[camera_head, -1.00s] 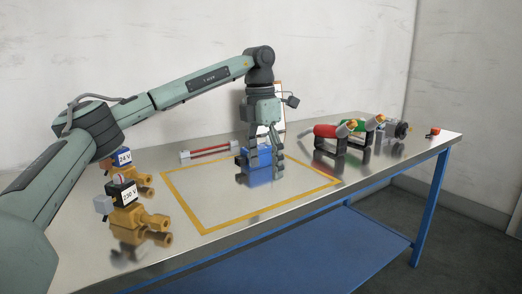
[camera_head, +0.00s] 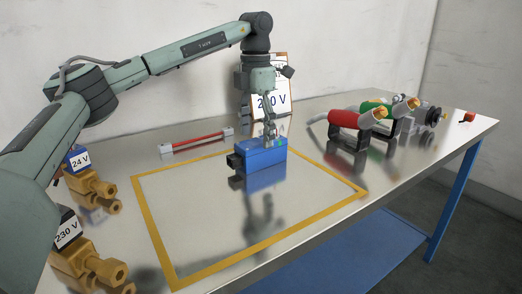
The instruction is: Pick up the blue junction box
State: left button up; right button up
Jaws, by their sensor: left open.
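The blue junction box (camera_head: 264,167) stands on the metal table inside the yellow outlined area, near its far edge. A black fitting sticks out of its left end. My left gripper (camera_head: 270,141) points down at the top of the box, with its open fingers near the small coloured parts there. I cannot tell whether the fingers touch the box. The box rests on the table. My right gripper is not in view.
Brass valves with 24 V (camera_head: 92,187) and 230 V (camera_head: 90,266) coils stand at the left. Red (camera_head: 352,119) and green (camera_head: 376,107) torches stand right. The yellow outline's front (camera_head: 262,250) is clear.

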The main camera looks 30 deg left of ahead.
aim_at(258, 141)
pick_arm(q)
notch_tip(258, 141, down, 6)
jog(key=shift+w+d+r, duration=0.1)
jog(key=shift+w+r, duration=0.05)
jog(key=shift+r, duration=0.05)
jog(key=c, duration=1.4)
